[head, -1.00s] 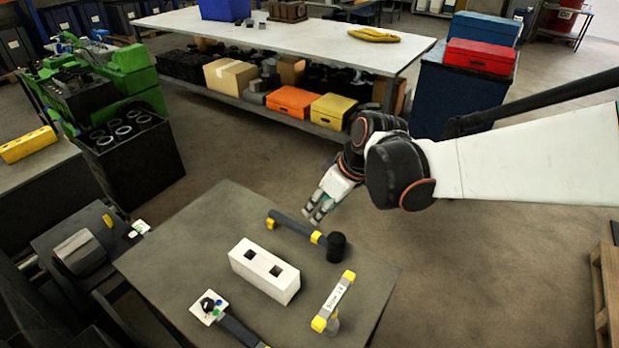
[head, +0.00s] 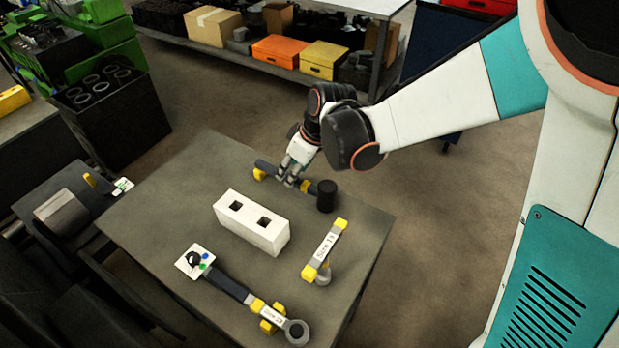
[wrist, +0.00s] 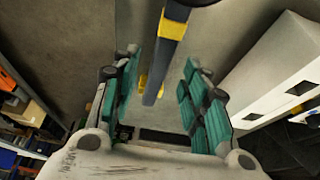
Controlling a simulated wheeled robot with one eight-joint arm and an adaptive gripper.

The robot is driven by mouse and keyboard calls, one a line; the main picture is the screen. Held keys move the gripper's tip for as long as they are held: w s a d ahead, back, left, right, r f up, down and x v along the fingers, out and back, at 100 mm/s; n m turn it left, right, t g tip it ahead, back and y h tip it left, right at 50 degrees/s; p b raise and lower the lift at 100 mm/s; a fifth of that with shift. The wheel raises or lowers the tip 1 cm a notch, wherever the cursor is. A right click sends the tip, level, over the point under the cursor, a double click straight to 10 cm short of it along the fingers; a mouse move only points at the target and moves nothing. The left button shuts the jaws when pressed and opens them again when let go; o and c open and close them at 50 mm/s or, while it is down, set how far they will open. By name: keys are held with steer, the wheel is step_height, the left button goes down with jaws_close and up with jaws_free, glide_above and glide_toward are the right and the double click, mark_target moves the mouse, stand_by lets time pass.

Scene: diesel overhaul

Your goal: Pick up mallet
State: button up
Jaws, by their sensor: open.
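The mallet lies on the grey table (head: 170,165) near its far edge. It has a black head (head: 326,196) at the right and a dark handle (head: 267,168) with yellow parts. My gripper (head: 289,182) is over the middle of the handle and hides part of it. In the wrist view the handle (wrist: 165,48) runs lengthwise between the two teal-padded fingers of my open gripper (wrist: 158,88), with a gap on each side. I cannot tell how far the fingertips reach down beside it.
A white block with two square holes (head: 252,224) stands just in front of the mallet. A labelled tool with yellow ends (head: 325,250) lies to the right. Another labelled tool (head: 272,316) and a white card (head: 194,262) are at the front. The far left tabletop is clear.

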steer(key=b+x, duration=0.3)
steer(key=x, duration=0.2)
steer(key=shift+f, duration=0.4)
steer(key=shift+r, duration=0.1)
jaws_close()
